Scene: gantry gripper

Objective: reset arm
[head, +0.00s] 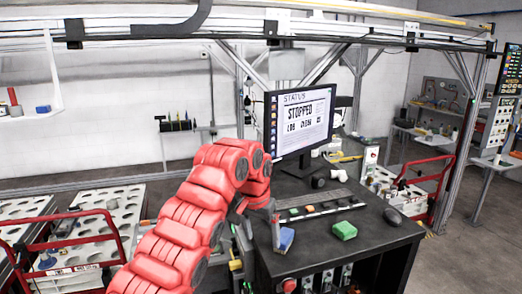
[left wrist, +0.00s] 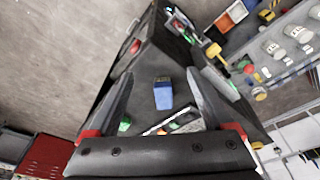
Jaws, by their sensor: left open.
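My red left arm reaches over the dark table from the left in the head view. Its gripper (head: 274,230) hangs at the near left part of the tabletop, partly hidden by the arm. In the left wrist view my left gripper (left wrist: 160,78) is open, with its two fingers spread wide and nothing gripped. A blue block (left wrist: 163,93) shows between the fingers, apart from both. It also shows in the head view (head: 286,239), beside the gripper. My right gripper is not in view.
A green block (head: 344,230) and a dark mouse (head: 392,216) lie on the table (head: 375,240). A monitor (head: 300,120) reading "STOPPED" stands behind. Trays with round recesses (head: 125,198) are at left. A red-framed cart (head: 432,180) is at right. Open floor lies further right.

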